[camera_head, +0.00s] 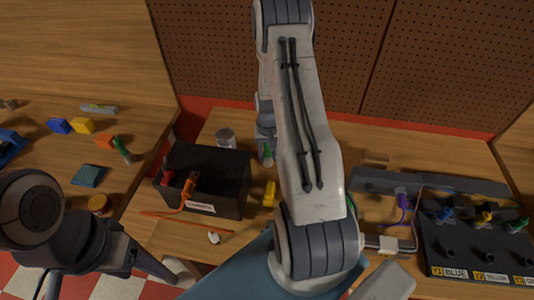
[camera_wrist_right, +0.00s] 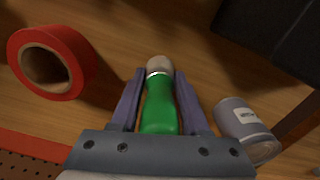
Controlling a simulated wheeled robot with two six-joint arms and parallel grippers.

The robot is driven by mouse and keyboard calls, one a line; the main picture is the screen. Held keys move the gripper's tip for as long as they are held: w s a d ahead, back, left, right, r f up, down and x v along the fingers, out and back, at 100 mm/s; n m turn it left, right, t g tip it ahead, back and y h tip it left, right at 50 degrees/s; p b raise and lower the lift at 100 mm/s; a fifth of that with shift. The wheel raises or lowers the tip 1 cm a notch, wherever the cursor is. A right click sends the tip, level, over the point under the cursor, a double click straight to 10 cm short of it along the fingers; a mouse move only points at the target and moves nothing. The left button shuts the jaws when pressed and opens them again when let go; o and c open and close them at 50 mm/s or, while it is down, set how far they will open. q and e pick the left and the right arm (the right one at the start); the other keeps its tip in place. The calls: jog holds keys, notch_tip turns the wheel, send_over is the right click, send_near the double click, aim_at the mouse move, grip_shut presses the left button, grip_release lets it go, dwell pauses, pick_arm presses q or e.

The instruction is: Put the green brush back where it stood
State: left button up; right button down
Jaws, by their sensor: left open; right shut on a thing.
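The green brush (camera_wrist_right: 158,108) has a green handle, a silver ferrule and a pale tip. My right gripper (camera_wrist_right: 157,92) is shut on its handle, one finger on each side. I cannot tell whether the brush touches the bench. My left gripper (camera_head: 108,284) is open at the lower left, far from the brush, its fingertips near the picture's bottom edge.
A grey can (camera_head: 225,138) stands left of the brush; a red tape roll (camera_wrist_right: 50,62) lies on its other side. A yellow piece (camera_head: 270,193) lies in front. A black panel with coloured plugs (camera_head: 470,250) is at right.

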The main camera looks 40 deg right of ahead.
jog(key=shift+f, duration=0.4)
jog(key=shift+f, duration=0.1)
jog(key=shift+c, duration=2)
grip_release()
notch_tip(320, 180, up, 11)
jog(key=b, duration=0.3)
jog(key=shift+f, duration=0.1)
jog(key=shift+a+r+b, duration=0.1)
jog(key=shift+r+b, duration=0.2)
jog(key=shift+r, duration=0.5)
